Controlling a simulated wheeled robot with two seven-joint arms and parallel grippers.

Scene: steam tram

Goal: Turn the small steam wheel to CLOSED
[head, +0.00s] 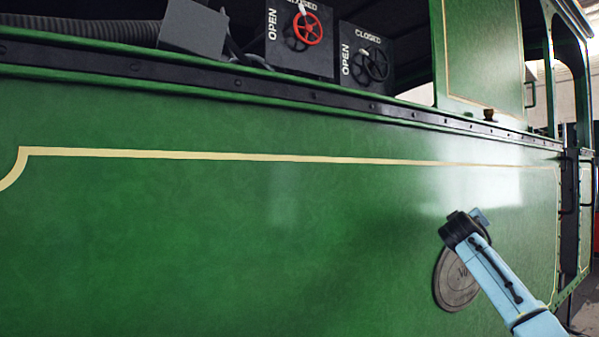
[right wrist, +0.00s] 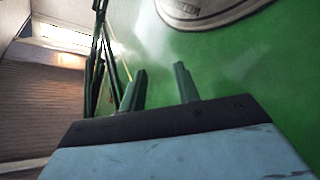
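Two handwheels sit on dark panels behind the tram's upper edge in the head view. One is a red wheel (head: 308,28), with OPEN lettered to its left and a partly cut-off label above. The other is a black wheel (head: 370,65), with OPEN to its left and CLOSED above. I cannot tell which is the small steam wheel. My right gripper (head: 462,229) is well below and right of both wheels, near the green side. In the right wrist view, its two fingers (right wrist: 159,84) are apart with nothing between them. My left gripper is not in view.
The green tram side (head: 250,230) fills most of the head view, topped by a dark riveted ledge (head: 240,84). A round plate (head: 455,288) is beside my right arm and shows in the right wrist view (right wrist: 205,8). A ribbed hose (head: 90,28) lies at upper left.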

